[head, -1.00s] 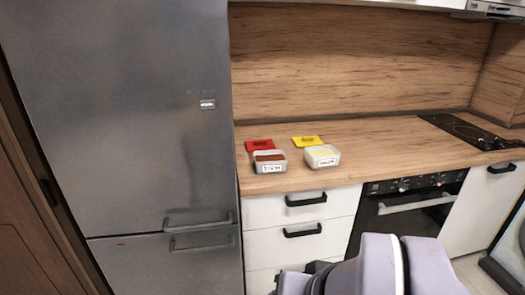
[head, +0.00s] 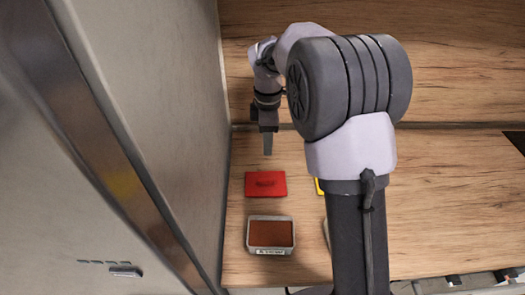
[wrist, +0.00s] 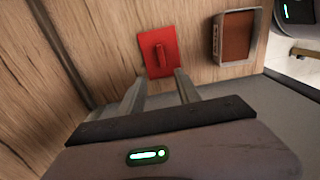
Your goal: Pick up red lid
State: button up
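The red lid (head: 265,184) lies flat on the wooden worktop, behind an open container with reddish-brown contents (head: 271,233). In the wrist view the red lid (wrist: 158,51) has a raised handle and lies just beyond my fingertips. My gripper (head: 267,146) points down above the worktop, a little behind the lid in the head view. In the wrist view my gripper (wrist: 160,77) shows two fingers apart with nothing between them. The lid is apart from the fingers.
The grey fridge (head: 150,120) stands close on the left. A yellow lid (head: 319,187) shows mostly hidden behind my arm, right of the red lid. The wooden splashback (head: 450,60) rises behind. The worktop (head: 450,200) is clear on the right.

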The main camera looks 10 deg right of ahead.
jog(key=b, duration=0.4)
send_over(266, 179)
jog(key=s, duration=0.1)
notch_tip(266, 179, down, 12)
jog(key=shift+a+r, duration=0.1)
jog(key=shift+r, duration=0.1)
jog(key=f+b, duration=0.1)
jog(key=f, duration=0.1)
jog(key=w+f+b, duration=0.1)
jog(key=f+b, duration=0.1)
jog(key=f, duration=0.1)
jog(key=shift+f, duration=0.15)
jog(key=shift+r, duration=0.2)
grip_shut()
